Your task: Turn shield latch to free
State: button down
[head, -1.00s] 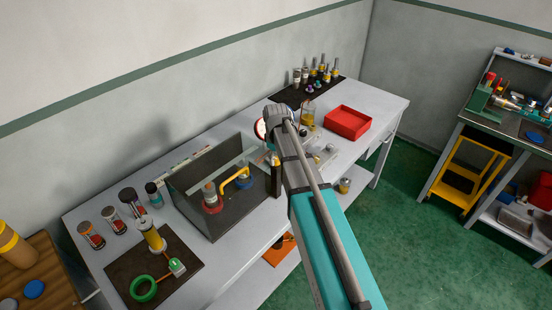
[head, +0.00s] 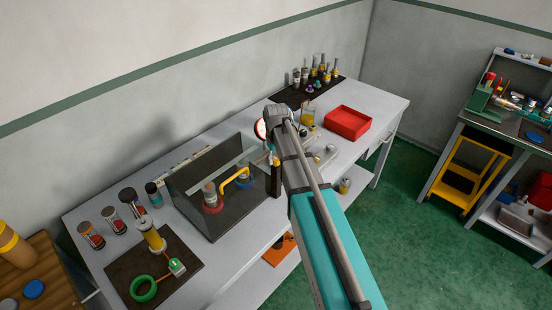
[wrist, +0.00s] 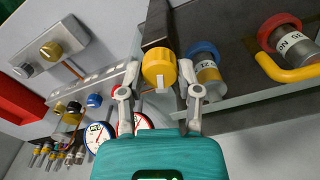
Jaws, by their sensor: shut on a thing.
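The shield latch is a yellow ribbed knob (wrist: 159,68) with a pale pointer mark on its face. It sits at the end of a dark post (wrist: 157,25), and a small yellow part of it shows on the post's top in the head view (head: 276,161). My gripper (wrist: 160,78) has one finger on each side of the knob and is shut on it. In the head view my arm hides most of the gripper.
Inside the shield are red and blue collared fittings (head: 211,197). Gauges (wrist: 98,136) and a grey plate with knobs (wrist: 50,50) lie close to my gripper in the wrist view. A red tray (head: 348,122) and bottles stand farther along the bench (head: 390,103).

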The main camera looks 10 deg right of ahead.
jog(key=m, duration=0.7)
jog(key=shift+s, duration=0.1)
jog(key=m, duration=0.6)
jog(key=shift+m, duration=0.3)
jog(key=shift+c, duration=1.5)
grip_release()
